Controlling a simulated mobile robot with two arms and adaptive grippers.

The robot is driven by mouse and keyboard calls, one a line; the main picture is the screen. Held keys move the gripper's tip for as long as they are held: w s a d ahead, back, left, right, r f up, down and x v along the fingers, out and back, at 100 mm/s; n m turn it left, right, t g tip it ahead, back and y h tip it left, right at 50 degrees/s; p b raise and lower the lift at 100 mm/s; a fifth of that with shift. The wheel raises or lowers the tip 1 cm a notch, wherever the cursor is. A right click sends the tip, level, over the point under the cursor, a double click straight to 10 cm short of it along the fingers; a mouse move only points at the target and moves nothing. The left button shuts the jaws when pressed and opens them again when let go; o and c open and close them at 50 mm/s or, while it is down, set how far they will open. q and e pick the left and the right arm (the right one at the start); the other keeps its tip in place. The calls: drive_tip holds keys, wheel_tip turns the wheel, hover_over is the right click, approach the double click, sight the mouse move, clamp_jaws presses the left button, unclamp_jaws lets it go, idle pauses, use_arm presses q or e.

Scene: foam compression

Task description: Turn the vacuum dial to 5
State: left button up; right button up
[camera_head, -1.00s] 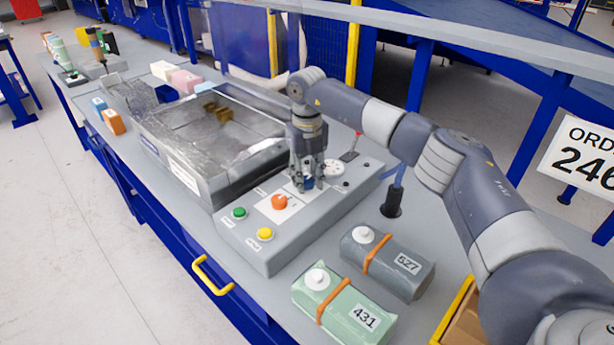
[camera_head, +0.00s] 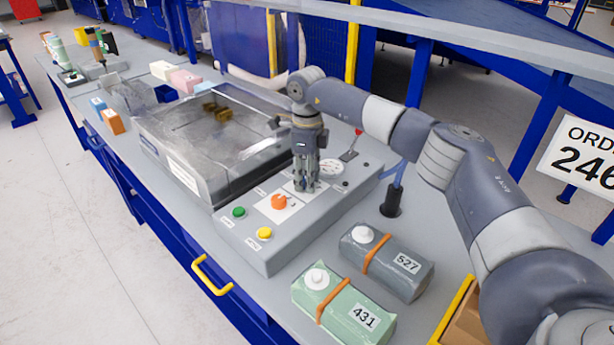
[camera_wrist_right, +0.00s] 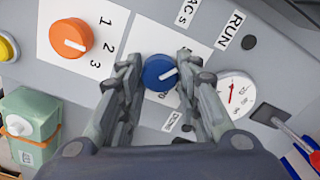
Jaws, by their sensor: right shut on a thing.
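The blue vacuum dial (camera_wrist_right: 160,73) shows in the right wrist view between the fingers of my right gripper (camera_wrist_right: 157,75). A white pointer line on the dial points up and right in that view. The fingers hide most of the scale around it, and I cannot read which number it points at. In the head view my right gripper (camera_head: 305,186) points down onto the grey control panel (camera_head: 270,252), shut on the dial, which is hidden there. My left gripper is not in view.
An orange dial (camera_head: 279,202) marked 1 to 3, a green button (camera_head: 239,212), a yellow button (camera_head: 264,233), a round gauge (camera_head: 331,169) and a red-tipped lever (camera_head: 350,147) are on the panel. A clear-lidded chamber (camera_head: 172,168) stands behind. Packs 527 (camera_head: 407,263) and 431 (camera_head: 365,317) lie in front.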

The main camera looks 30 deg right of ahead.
drive_tip(key=shift+n, duration=0.6)
drive_tip(key=o, duration=1.1)
drive_tip(key=shift+c, duration=0.2)
wheel_tip(320, 180, up, 12)
